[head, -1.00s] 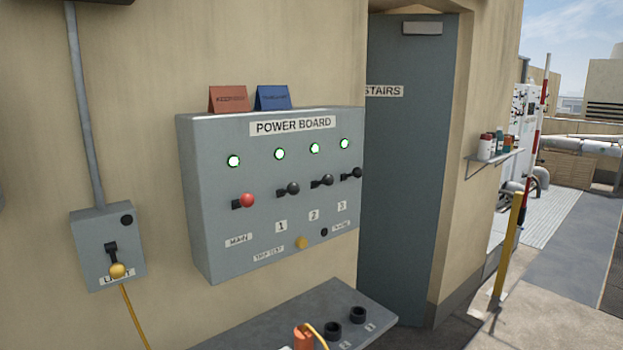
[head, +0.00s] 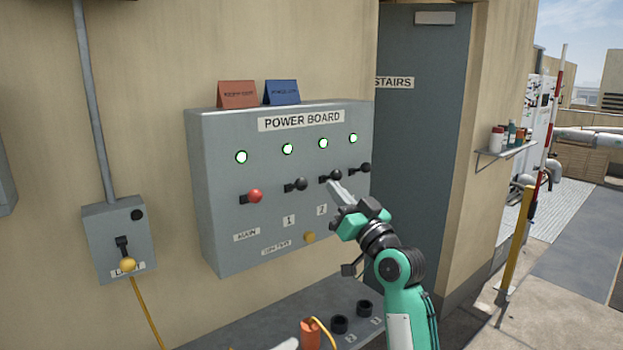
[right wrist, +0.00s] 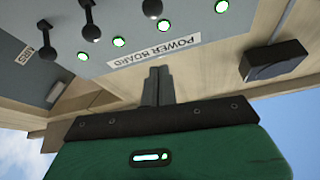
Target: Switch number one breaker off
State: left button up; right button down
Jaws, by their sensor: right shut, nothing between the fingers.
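The grey power board (head: 212,205) hangs on the wall with a red-knobbed main lever (head: 255,196) and three black-knobbed levers. The number one breaker (head: 300,185) is above label 1 (head: 289,221). Its knob also shows in the right wrist view (right wrist: 151,8), upside down. The green lamp above it (head: 288,149) is lit. My right gripper (head: 335,187) is shut and empty in front of the board, just below the number two knob (head: 331,177) in the picture; I cannot tell if they touch. It also shows in the right wrist view (right wrist: 157,82). It hides label 3.
The number three lever (head: 364,168) is close on the right. A yellow button (head: 310,237) is low on the board. Red (head: 238,95) and blue (head: 282,92) cards stand on top. A light switch box (head: 103,220) is left. A ledge with sockets (head: 340,324) is below.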

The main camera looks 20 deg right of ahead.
jog(key=shift+r, duration=0.15)
notch_tip(320, 180, up, 4)
jog(key=p, duration=0.5)
send_over(296, 187)
jog(key=s+d, duration=0.2)
jog(key=d, duration=0.2)
jog(key=shift+w+a+f+p, duration=0.1)
jog(key=shift+a+f+p, duration=0.2)
jog(key=shift+f, duration=0.65)
jog(key=shift+w+a+f+p, duration=0.1)
jog(key=shift+a+f+p, duration=0.2)
jog(key=shift+f, duration=0.65)
jog(key=shift+a, duration=0.1)
jog(key=shift+s, duration=0.1)
